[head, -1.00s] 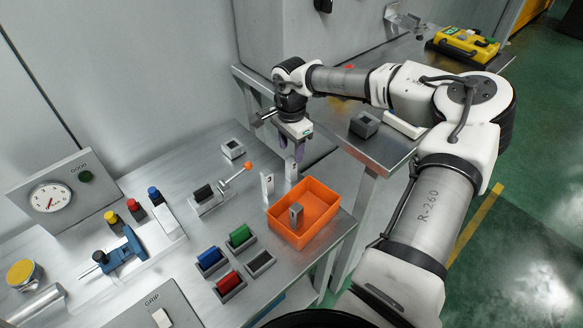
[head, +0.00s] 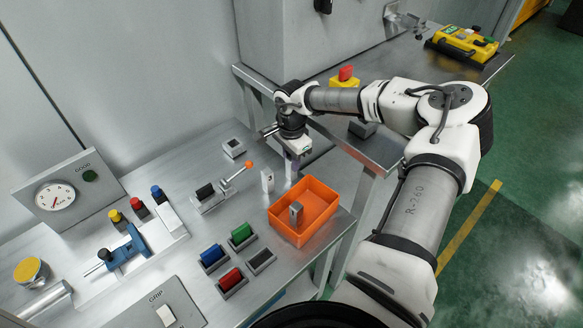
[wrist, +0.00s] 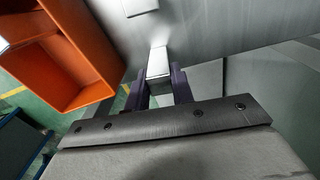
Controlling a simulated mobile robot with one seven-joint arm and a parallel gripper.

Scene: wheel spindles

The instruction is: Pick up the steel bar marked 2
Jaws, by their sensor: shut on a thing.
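My gripper (head: 291,170) is shut on a steel bar, which shows between the purple fingers in the wrist view (wrist: 158,63). The gripper points down behind the orange bin. In the head view the fingers hide most of this bar, and its number cannot be read now. I cannot tell whether its foot touches the bench. A second upright steel bar (head: 267,181), with a mark that looks like 3, stands just left of the gripper. A third steel bar (head: 296,213) stands in the orange bin (head: 325,225).
Blue (head: 212,257), green (head: 241,235) and red (head: 231,280) blocks sit in holders left of the bin. A lever with an orange knob (head: 249,164) stands to the left. A second bench with a red-topped yellow box (head: 345,77) is behind right.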

